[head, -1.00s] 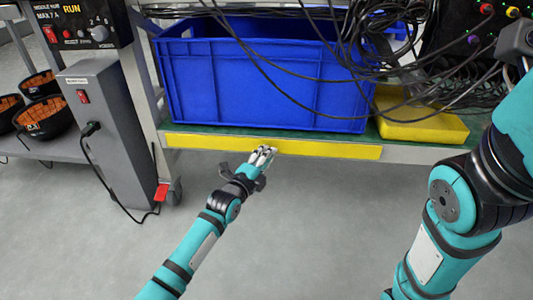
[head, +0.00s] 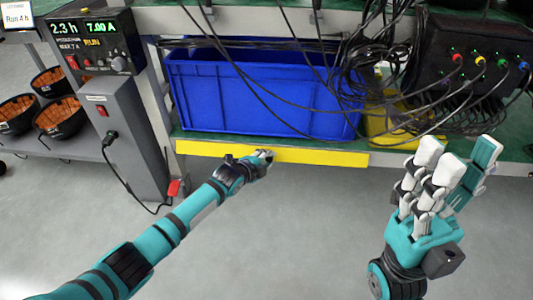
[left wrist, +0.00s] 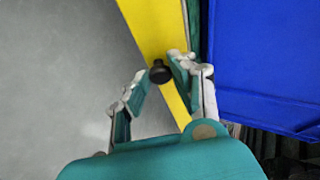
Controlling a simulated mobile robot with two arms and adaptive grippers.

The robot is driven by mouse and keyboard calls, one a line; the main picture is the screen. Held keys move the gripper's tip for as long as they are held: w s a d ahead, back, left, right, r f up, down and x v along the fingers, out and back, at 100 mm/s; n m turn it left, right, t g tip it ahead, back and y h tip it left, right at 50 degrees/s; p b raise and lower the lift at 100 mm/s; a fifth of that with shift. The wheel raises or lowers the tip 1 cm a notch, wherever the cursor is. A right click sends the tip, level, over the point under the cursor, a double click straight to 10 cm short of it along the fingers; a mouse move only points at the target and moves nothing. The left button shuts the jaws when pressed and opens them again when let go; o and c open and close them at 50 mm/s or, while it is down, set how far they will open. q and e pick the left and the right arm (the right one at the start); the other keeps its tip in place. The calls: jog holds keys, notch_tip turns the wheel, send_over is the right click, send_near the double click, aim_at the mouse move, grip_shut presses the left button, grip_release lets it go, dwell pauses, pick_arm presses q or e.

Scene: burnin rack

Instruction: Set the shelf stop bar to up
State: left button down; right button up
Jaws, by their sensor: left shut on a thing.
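The yellow shelf stop bar (head: 320,157) lies along the front edge of the lower shelf, in front of a blue crate. My left gripper (head: 264,156) is at the middle of the bar and is shut on it. In the left wrist view, a black knob (left wrist: 160,72) on the yellow bar (left wrist: 148,22) shows between the fingers of my left gripper (left wrist: 158,82). The exact finger contact is hard to make out. My right gripper (head: 460,160) is open and empty, raised at the right in front of the rack.
The blue crate (head: 265,100) stands on the green shelf right behind the bar. A yellow tray (head: 390,127) is to its right. Black cables (head: 345,75) hang in front of the crate. A grey power unit (head: 130,130) stands at the left. The floor in front is clear.

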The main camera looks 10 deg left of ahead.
pick_arm(q)
jog(key=shift+r+g+p, duration=0.25)
jog(key=shift+g+p, duration=0.15)
jog(key=shift+p, duration=0.15)
jog(key=c, duration=1.1)
grip_release()
jog(key=shift+s, duration=0.1)
jog(key=v, duration=1.2)
